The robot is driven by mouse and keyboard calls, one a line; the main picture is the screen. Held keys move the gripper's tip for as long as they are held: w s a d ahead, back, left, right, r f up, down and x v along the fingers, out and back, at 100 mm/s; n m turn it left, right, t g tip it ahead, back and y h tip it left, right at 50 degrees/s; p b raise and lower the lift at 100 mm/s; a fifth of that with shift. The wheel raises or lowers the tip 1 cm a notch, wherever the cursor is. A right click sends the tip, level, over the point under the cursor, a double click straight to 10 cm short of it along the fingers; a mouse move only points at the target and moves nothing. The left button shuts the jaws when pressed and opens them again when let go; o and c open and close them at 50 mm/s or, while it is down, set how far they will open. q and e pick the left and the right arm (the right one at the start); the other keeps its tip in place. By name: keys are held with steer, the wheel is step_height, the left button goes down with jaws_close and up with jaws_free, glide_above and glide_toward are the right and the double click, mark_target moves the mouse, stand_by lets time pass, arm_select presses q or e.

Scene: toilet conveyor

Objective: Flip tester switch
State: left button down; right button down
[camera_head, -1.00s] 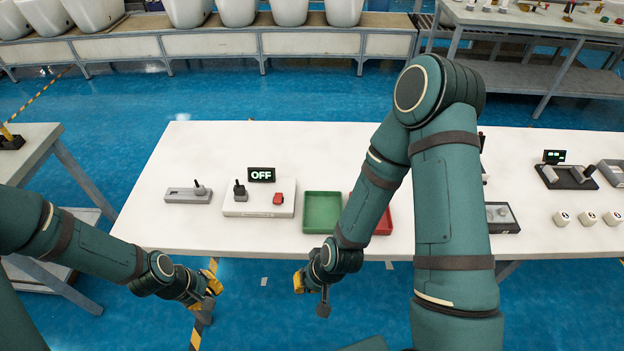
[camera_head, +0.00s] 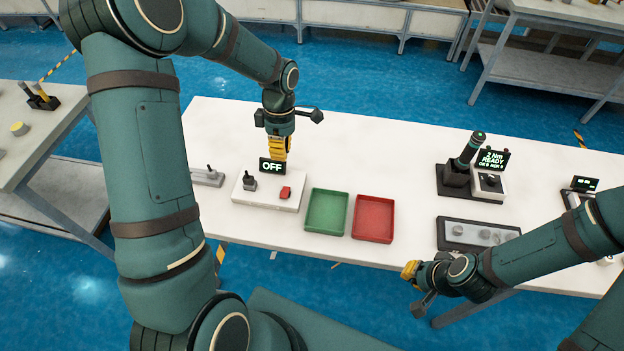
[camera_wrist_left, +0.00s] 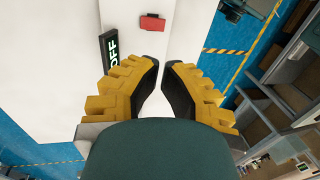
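A white tester box (camera_head: 258,199) lies on the table with a dark lever (camera_head: 250,184) and a red switch (camera_head: 285,192). A small black display (camera_head: 272,167) at its back edge reads OFF. My left gripper (camera_head: 279,157) points down just behind the display. In the left wrist view my left gripper (camera_wrist_left: 161,63) shows a narrow gap between its fingers, with nothing between them. The red switch (camera_wrist_left: 152,22) is ahead of the fingertips there, and the display (camera_wrist_left: 108,47) is to the left. My right gripper (camera_head: 411,272) hangs off the table's front edge; its opening is unclear.
A green tray (camera_head: 326,232) and a red tray (camera_head: 373,239) sit right of the tester. A grey lever unit (camera_head: 206,181) is at its left. A torque station (camera_head: 488,182) stands farther right, with a grey panel (camera_head: 478,234) in front. White table is clear behind the trays.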

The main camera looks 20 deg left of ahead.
mark_target(282, 196)
arm_select(q)
steer(key=x, duration=1.3)
steer(key=shift+s+a+f, duration=0.1)
steer(key=shift+f, duration=0.3)
arm_select(e)
steer(key=shift+r, duration=0.3)
